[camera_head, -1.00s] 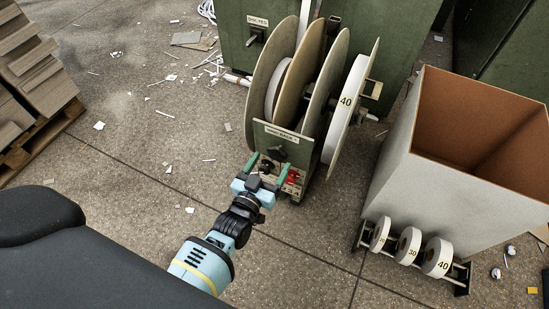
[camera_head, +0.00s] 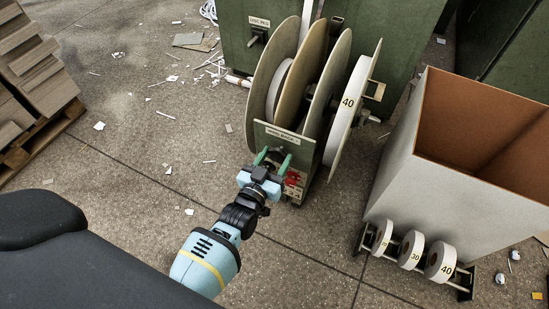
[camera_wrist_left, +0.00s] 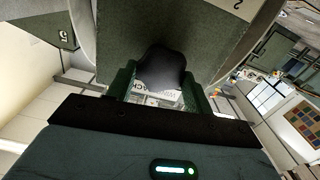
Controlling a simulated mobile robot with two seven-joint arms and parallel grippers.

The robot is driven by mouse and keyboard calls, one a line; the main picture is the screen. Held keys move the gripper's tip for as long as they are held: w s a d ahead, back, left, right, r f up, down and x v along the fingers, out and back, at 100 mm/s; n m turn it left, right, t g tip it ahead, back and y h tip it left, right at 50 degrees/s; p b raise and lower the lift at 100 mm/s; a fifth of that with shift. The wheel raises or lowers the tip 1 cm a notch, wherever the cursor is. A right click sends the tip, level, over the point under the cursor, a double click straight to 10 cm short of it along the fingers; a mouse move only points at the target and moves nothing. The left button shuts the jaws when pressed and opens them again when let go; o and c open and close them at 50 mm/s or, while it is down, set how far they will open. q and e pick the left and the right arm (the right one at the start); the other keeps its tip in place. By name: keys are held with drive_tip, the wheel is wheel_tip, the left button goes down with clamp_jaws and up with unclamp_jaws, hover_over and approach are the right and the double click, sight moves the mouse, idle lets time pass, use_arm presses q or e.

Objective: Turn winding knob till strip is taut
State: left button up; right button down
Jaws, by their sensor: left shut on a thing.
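The green feeder (camera_head: 285,135) stands with its front panel facing me. The dark winding knob shows in the left wrist view (camera_wrist_left: 160,68), between the green fingers of my left gripper (camera_head: 273,160). The gripper is shut on the knob, and in the head view its hand partly hides the knob. Large beige reel discs (camera_head: 322,85) rise above the panel with a white roll (camera_head: 276,90) between two of them. A white roll marked 40 (camera_head: 345,115) is at the right side. I cannot make out how tight any strip is. My right gripper is not in view.
A grey box (camera_head: 412,185), brown inside, stands at the right with several numbered white rolls (camera_head: 410,250) on a rack before it. A wooden pallet (camera_head: 30,150) with stacked board is at the left. Paper scraps litter the floor (camera_head: 140,170).

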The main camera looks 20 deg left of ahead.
use_arm(q)
drive_tip(key=shift+r+m+p, duration=0.1)
drive_tip(key=shift+m+p, duration=0.25)
drive_tip(key=shift+m, duration=0.45)
drive_tip(key=shift+d+m, duration=0.1)
drive_tip(key=shift+m, duration=0.9)
drive_tip(key=o, duration=1)
drive_tip(key=shift+s, duration=0.1)
drive_tip(key=shift+s+p, duration=1.4)
drive_tip(key=shift+s, duration=2.45)
